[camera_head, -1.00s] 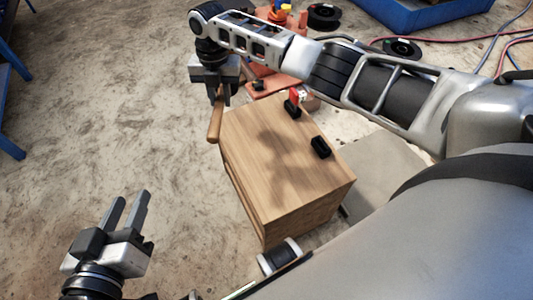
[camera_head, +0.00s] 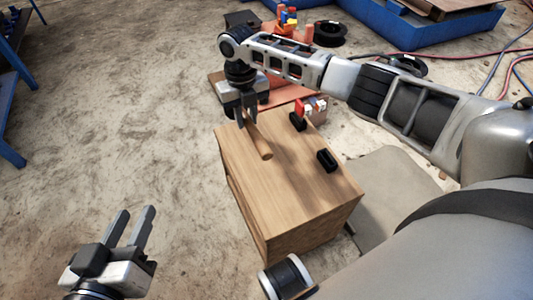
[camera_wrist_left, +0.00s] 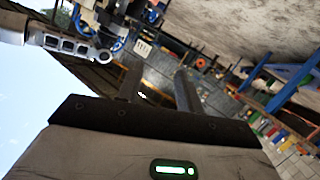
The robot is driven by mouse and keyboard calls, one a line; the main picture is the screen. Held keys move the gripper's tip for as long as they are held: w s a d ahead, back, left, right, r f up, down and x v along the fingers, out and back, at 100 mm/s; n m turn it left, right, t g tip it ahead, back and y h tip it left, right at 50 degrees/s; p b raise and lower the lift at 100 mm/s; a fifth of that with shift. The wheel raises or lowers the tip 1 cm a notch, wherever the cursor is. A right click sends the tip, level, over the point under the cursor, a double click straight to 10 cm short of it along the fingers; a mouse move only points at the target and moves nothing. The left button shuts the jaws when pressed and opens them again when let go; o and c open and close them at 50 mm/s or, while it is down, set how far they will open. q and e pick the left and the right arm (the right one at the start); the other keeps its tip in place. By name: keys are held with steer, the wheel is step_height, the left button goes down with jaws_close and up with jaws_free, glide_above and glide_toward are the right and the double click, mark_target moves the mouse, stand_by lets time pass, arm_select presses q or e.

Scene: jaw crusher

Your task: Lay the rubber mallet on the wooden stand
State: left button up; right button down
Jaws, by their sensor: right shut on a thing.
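The wooden stand (camera_head: 285,195) is a box with a flat light-brown top in the middle of the head view. My right gripper (camera_head: 247,118) is over its far left part, shut on the rubber mallet. The mallet's wooden handle (camera_head: 259,142) extends from the jaws toward the near side, over the stand top. The mallet's head is hidden behind the gripper. I cannot tell whether the handle touches the top. My left gripper (camera_head: 133,227) is open and empty at the lower left, away from the stand. Its fingers also show in the left wrist view (camera_wrist_left: 160,88).
Two black holders (camera_head: 326,160) stand on the right part of the stand top, the far one (camera_head: 298,121) with a red item beside it. Blue frames (camera_head: 12,100) are at left.

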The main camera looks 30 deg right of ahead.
steer(key=s+f, duration=0.2)
steer(key=s+d+f+b, duration=0.1)
steer(key=s+f, duration=0.1)
steer(key=s+d+f, duration=0.1)
steer(key=s+f, duration=0.1)
steer(key=shift+f+b, duration=0.15)
steer(key=shift+b, duration=0.2)
steer(key=f, duration=0.1)
steer(key=f+b, duration=0.2)
steer(key=shift+s+f, duration=0.25)
steer(key=shift+f, duration=0.05)
arm_select(q)
steer(key=shift+w+d+r+n+t+h, duration=0.1)
steer(key=shift+d+r+n+t+h, duration=0.35)
steer(key=shift+r+n+h, duration=0.3)
arm_select(e)
steer(key=shift+r, duration=0.1)
arm_select(q)
steer(key=shift+f, duration=0.15)
arm_select(e)
steer(key=c, duration=1.2)
jaws_free()
steer(key=shift+f, duration=0.2)
steer(key=shift+c, duration=0.2)
